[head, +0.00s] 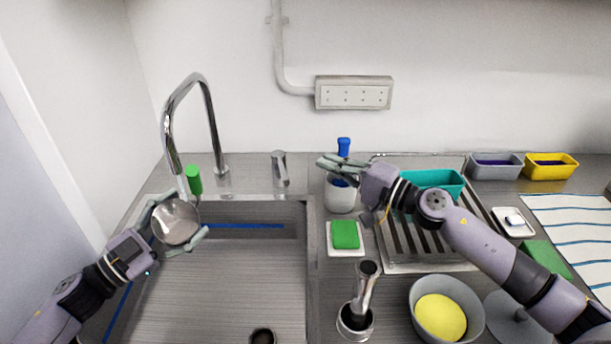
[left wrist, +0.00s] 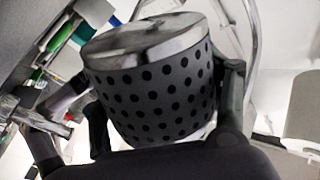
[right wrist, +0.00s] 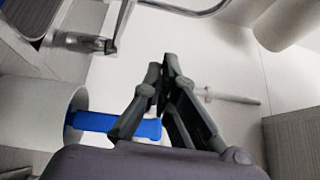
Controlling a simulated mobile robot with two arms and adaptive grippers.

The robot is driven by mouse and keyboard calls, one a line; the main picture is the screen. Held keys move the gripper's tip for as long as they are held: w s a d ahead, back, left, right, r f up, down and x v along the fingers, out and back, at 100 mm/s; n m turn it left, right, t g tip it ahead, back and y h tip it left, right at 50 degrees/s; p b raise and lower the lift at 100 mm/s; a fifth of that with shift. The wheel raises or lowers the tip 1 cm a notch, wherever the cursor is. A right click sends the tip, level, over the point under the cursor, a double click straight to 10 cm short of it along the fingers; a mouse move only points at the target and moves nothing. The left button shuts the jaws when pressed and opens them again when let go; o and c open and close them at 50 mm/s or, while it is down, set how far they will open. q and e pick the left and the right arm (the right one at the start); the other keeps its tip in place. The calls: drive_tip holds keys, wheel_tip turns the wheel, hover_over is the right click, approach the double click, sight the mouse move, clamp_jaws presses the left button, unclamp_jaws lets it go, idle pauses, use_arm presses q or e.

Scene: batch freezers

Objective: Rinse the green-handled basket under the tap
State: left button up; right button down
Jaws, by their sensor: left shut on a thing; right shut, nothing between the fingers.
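A shiny round metal basket (head: 176,222) hangs over the left part of the sink (head: 235,265), just below the tap's (head: 170,140) spout. The left wrist view shows its dotted wall and metal rim (left wrist: 155,90). My left gripper (head: 178,226) is shut on it, one finger on each side. A green upright handle (head: 194,180) shows beside the spout, behind the basket; I cannot tell whether it joins the basket. My right gripper (head: 324,166) is shut and empty, close to a blue handle (head: 344,147) in a white cup (head: 340,197).
A green sponge (head: 345,234) on a white dish and a metal cylinder (head: 364,290) stand right of the sink. A grey bowl (head: 418,318) holds something yellow. A teal bin (head: 440,182) stands on the ribbed drainer (head: 420,245). The sink's middle is clear.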

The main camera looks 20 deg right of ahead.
drive_tip(key=s+d+f+n+g, duration=0.2)
drive_tip(key=s+d+f, duration=0.1)
drive_tip(key=s+d, duration=0.15)
approach(282, 168)
drive_tip(key=w+d, duration=0.2)
drive_tip(key=shift+h, duration=0.4)
drive_tip(key=shift+w+a+f, duration=0.1)
drive_tip(key=shift+w+a, duration=0.05)
drive_tip(key=shift+a, duration=0.9)
drive_tip(key=shift+w+a+f, duration=0.15)
drive_tip(key=shift+w+a, duration=0.05)
drive_tip(key=shift+a, duration=0.9)
drive_tip(key=a, duration=0.3)
drive_tip(key=shift+a, duration=0.1)
